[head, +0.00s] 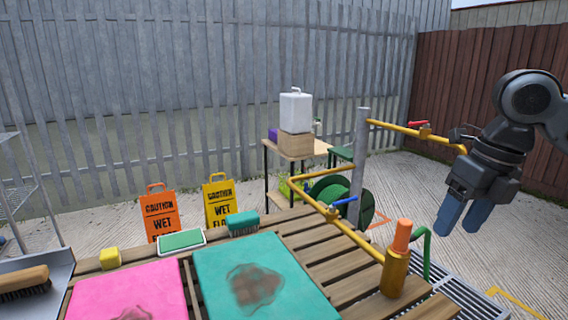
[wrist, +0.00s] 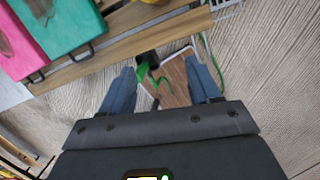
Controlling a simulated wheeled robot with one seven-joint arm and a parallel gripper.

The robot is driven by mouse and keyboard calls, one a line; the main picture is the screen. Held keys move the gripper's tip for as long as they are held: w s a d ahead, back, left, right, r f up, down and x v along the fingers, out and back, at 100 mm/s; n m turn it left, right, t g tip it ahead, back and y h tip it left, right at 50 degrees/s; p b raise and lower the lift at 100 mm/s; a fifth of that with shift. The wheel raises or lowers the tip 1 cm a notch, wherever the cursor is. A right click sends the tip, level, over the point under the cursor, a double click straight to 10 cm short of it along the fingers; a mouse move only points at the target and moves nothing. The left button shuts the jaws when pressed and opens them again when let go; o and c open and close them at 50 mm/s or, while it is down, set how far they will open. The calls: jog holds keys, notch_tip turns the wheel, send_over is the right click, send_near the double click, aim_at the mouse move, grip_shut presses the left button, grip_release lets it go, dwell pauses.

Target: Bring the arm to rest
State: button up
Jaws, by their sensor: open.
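My gripper (head: 459,219) hangs at the right of the head view with its two blue fingers pointing down, past the right end of the slatted wooden table (head: 330,262). In the wrist view my gripper (wrist: 163,90) has its fingers spread wide apart, with nothing held between them. Below and beyond the fingers lie a brown board-like surface (wrist: 174,82) and a green thing (wrist: 149,76), both well apart from them.
Yellow pipes (head: 345,217) run behind. Pink (head: 130,292) and teal (head: 262,280) stained pads lie on the table. A wooden fence (head: 480,90) stands behind my arm.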

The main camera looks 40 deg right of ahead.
jog(key=w+a+r+m+t+y+p, duration=0.1)
jog(key=w+a+r+m+t+y, duration=0.2)
jog(key=w+a+m+t, duration=0.7)
jog(key=w+a+r+m+t+y+p, duration=0.1)
jog(key=w+a+r+m+t+y, duration=0.15)
jog(key=w+a+m+t, duration=0.75)
jog(key=s+a+f+m+g+h, duration=0.5)
jog(key=s+a+f+m+h, duration=0.2)
jog(key=s+a+f+m, duration=0.65)
jog(key=s+d+f+n+g, duration=0.1)
jog(key=s+d+f, duration=0.1)
jog(key=s, duration=0.8)
jog(key=s+d+f+n+g+p, duration=0.1)
jog(key=s+d, duration=0.1)
jog(key=s, duration=0.9)
jog(key=shift+s+f+n+y+p, duration=0.25)
jog(key=shift+f+n+y+p, duration=0.1)
jog(key=shift+f+y, duration=0.1)
